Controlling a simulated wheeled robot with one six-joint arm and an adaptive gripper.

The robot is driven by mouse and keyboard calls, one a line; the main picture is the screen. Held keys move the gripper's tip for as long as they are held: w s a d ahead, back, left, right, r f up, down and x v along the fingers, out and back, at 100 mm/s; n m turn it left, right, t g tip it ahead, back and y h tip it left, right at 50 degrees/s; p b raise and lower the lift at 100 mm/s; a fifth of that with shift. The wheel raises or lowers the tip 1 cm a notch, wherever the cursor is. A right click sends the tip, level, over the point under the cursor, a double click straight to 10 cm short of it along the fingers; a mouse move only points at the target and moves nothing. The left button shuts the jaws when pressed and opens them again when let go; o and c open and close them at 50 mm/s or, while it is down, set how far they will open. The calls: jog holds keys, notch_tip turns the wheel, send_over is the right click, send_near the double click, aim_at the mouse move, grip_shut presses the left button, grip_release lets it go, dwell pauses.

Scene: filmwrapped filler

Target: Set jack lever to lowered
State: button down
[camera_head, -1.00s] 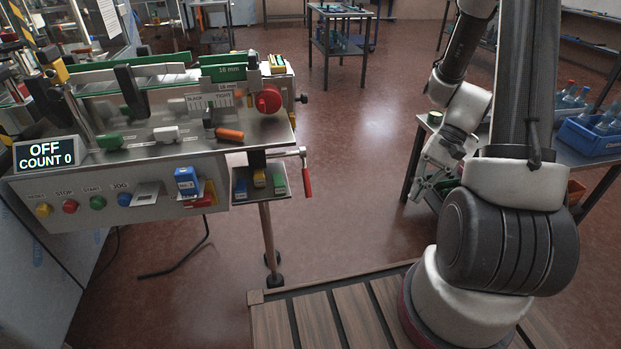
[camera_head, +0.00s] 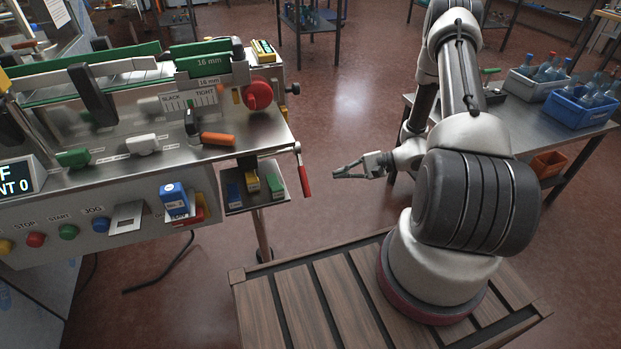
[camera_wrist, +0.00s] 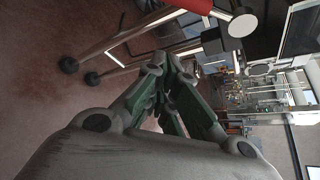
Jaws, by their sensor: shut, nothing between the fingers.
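No lever carries a label that I can read as jack lever. A lever with a red grip (camera_head: 304,181) hangs down at the right end of the filling machine; a red grip with a pale round end also shows at the top of the wrist view (camera_wrist: 197,5). On the machine top are an orange handle (camera_head: 218,138), a white handle (camera_head: 143,145) and a green handle (camera_head: 73,158). My gripper (camera_head: 336,172) is shut and empty, a little right of the red-gripped lever and apart from it. Its fingers meet in the wrist view (camera_wrist: 168,60).
A red knob (camera_head: 258,95) is on the machine's right end. A side table (camera_head: 500,126) with blue bottle crate (camera_head: 577,112) stands at the right.

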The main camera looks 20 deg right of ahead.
aim_at(301, 170)
jog(key=shift+a, duration=0.15)
jog(key=a, duration=0.9)
jog(key=shift+w+f, duration=0.35)
jog(key=shift+f, duration=0.05)
jog(key=shift+s+r, duration=0.1)
jog(key=shift+s, duration=0.05)
